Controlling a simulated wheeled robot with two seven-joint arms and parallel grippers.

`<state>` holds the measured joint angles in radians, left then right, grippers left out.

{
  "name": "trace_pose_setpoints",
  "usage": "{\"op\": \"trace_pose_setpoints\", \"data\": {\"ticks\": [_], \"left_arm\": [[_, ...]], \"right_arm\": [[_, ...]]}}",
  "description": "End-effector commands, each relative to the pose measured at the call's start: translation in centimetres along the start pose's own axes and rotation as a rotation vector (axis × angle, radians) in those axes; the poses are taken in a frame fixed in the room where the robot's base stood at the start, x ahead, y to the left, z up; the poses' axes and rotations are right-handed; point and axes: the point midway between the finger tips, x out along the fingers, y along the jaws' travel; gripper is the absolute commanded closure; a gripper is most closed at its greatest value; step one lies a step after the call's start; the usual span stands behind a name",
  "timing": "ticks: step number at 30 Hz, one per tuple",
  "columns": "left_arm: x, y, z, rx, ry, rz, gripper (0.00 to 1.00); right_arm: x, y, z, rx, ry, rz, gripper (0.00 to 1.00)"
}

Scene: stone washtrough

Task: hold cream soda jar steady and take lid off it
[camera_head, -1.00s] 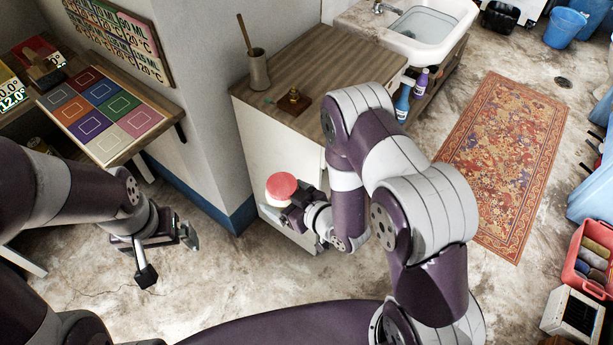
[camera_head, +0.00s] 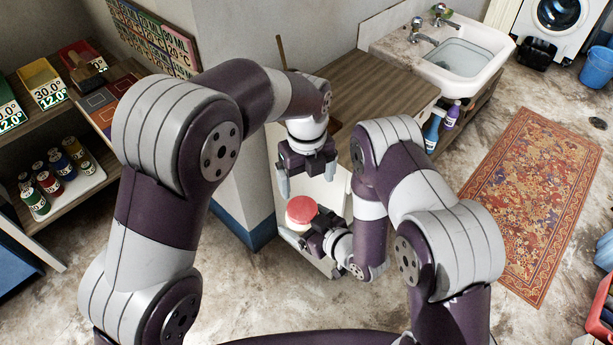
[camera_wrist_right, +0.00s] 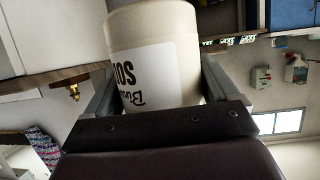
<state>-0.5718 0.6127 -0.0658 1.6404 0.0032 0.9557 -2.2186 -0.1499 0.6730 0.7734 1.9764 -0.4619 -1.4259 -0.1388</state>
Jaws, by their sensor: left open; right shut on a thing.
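The cream soda jar has a pinkish-red lid (camera_head: 301,209), seen from above in the head view. My right gripper (camera_head: 304,236) is shut on the jar's side and holds it upright in front of the cabinet. In the right wrist view the cream jar body (camera_wrist_right: 155,28) sits between the fingers of my right gripper (camera_wrist_right: 155,85), its white label upside down and partly hidden. My left gripper (camera_head: 307,183) is open, pointing down just above the lid, one finger to each side. I cannot tell whether it touches the lid.
A wooden-topped cabinet (camera_head: 385,85) stands right behind the jar. A white sink (camera_head: 470,50) and bottles (camera_head: 432,130) are beyond it. A shelf with small bottles (camera_head: 62,165) is at left. A patterned rug (camera_head: 530,190) lies on open floor at right.

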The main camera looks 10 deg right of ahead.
Motion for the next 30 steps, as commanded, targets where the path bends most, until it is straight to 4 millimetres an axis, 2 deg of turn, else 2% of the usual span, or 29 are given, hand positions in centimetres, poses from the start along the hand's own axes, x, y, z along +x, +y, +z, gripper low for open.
{"op": "trace_pose_setpoints", "data": {"ticks": [2, 13, 18, 24, 25, 26, 30], "left_arm": [[0.6, 0.1, 0.0, 0.035, 0.002, 0.002, 0.07], [7.0, 0.1, 0.0, 0.041, 0.001, 0.002, 0.07], [8.1, 0.1, 0.0, 0.040, 0.000, 0.000, 0.07], [8.3, 0.2, 0.0, 0.040, 0.002, 0.003, 0.07], [8.3, 0.2, 0.0, 0.039, 0.002, 0.003, 0.13], [8.3, 0.2, 0.0, 0.039, 0.003, 0.003, 0.23], [8.3, 0.1, -0.1, 0.038, 0.003, 0.002, 0.68]], "right_arm": [[0.0, 0.0, -0.1, -0.001, 0.002, 0.000, 0.97], [0.0, 0.0, -0.1, -0.001, 0.002, 0.001, 0.97], [0.0, 0.0, -0.2, -0.001, 0.007, 0.000, 0.97], [0.1, 0.1, -0.5, -0.003, 0.014, -0.001, 0.97], [0.1, 0.1, -0.5, -0.003, 0.014, -0.001, 0.97], [0.1, 0.1, -0.5, -0.003, 0.015, -0.001, 0.97], [0.2, 0.0, -0.6, -0.006, 0.018, -0.004, 0.98]]}}
